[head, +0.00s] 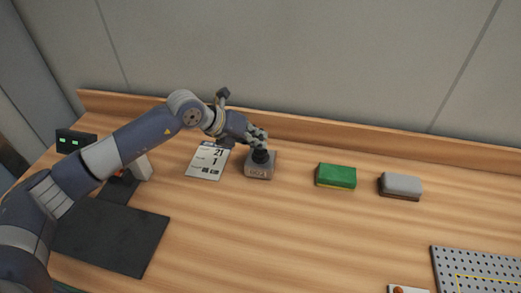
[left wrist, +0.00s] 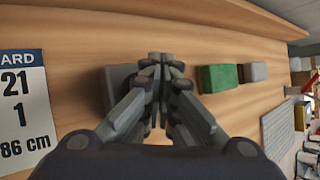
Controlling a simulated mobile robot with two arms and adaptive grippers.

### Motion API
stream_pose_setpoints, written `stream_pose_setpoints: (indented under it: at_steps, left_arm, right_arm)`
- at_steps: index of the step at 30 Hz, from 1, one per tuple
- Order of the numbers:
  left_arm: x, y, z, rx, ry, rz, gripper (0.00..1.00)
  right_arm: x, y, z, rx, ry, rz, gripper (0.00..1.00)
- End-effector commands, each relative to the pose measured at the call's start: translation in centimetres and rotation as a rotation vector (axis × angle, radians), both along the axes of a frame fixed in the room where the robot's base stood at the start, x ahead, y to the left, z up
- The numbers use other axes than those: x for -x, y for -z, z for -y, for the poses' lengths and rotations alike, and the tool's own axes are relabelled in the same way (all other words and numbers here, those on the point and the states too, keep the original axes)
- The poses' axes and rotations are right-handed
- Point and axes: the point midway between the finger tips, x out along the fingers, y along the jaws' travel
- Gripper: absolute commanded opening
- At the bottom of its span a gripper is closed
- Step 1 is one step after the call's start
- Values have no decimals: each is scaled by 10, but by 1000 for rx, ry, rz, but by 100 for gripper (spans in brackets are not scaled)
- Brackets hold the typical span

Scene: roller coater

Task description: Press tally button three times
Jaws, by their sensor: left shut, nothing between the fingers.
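The tally counter (head: 259,171) is a small grey box with a black button (head: 261,156) on top and a small display on its front. It stands on the wooden bench in the head view. My left gripper (head: 260,143) is shut and empty, with its fingertips right over the black button. I cannot tell whether they touch it. In the left wrist view the shut fingers (left wrist: 160,62) cover the button and part of the counter's grey body (left wrist: 118,88). My right gripper is not in view.
A printed card (head: 207,162) lies left of the counter. A green sponge block (head: 336,176) and a grey block (head: 401,185) lie to the right. A dark mat (head: 112,235) is at left, a perforated plate (head: 480,268) at lower right. The bench's front middle is clear.

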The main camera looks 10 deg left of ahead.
Motion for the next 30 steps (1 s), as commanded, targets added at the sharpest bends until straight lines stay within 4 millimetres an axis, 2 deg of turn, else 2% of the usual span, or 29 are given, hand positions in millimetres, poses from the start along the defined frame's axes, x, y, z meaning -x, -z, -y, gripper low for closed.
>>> stream_pose_setpoints:
  at_steps: [20, 30]
  left_arm:
    - [0, 10, 0, -1, 0, -2, 0]
    - [1, 8, 0, -1, 0, -3, 0]
  right_arm:
    - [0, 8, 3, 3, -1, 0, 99]
    - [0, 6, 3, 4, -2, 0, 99]
